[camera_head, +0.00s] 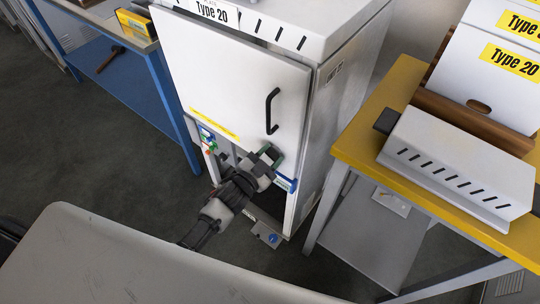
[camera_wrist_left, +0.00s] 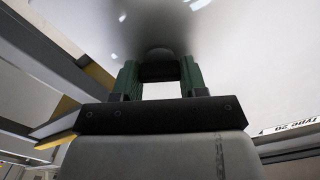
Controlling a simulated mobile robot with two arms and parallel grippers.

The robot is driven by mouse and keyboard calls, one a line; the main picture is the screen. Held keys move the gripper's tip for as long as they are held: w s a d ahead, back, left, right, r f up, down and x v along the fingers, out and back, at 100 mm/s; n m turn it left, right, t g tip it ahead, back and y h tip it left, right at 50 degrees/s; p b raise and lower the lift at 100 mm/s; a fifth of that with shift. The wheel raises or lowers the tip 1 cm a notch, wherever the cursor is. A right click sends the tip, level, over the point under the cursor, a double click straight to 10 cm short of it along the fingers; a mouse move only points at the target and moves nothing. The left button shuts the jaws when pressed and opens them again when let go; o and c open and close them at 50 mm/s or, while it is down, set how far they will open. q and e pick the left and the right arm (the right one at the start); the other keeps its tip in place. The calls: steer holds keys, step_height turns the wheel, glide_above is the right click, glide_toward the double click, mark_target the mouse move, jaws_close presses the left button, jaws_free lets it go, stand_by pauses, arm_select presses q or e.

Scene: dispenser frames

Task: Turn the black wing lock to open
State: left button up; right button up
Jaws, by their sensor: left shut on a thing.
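The grey dispenser cabinet (camera_head: 235,75) stands in the middle of the head view, its door closed with a black bar handle (camera_head: 271,110). My left gripper (camera_head: 270,155) reaches the lower right part of the door, below the handle. In the left wrist view its two green fingers (camera_wrist_left: 159,75) are shut on the black wing lock (camera_wrist_left: 160,72), a dark piece between them against the pale door. In the head view the gripper hides the lock, so its turn angle cannot be told. My right gripper is not in view.
A yellow-topped table (camera_head: 408,75) at right bears a white slotted box (camera_head: 455,165) and "Type 20" boxes. A blue bench (camera_head: 130,85) stands at left. A grey surface (camera_head: 130,265) fills the lower left. Dark floor (camera_head: 60,150) is clear at left.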

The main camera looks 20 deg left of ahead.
arm_select(q)
steer(key=m+b, duration=0.1)
steer(key=m, duration=0.5)
steer(key=shift+d+f+m, duration=0.1)
steer(key=shift+f+m, duration=0.05)
steer(key=shift+m, duration=0.15)
steer(key=m+b, duration=0.2)
steer(key=m, duration=0.4)
steer(key=shift+s, duration=0.1)
stand_by(0.3)
steer(key=o, duration=0.9)
steer(key=shift+b+v, duration=0.85)
steer(key=shift+v, duration=4.55)
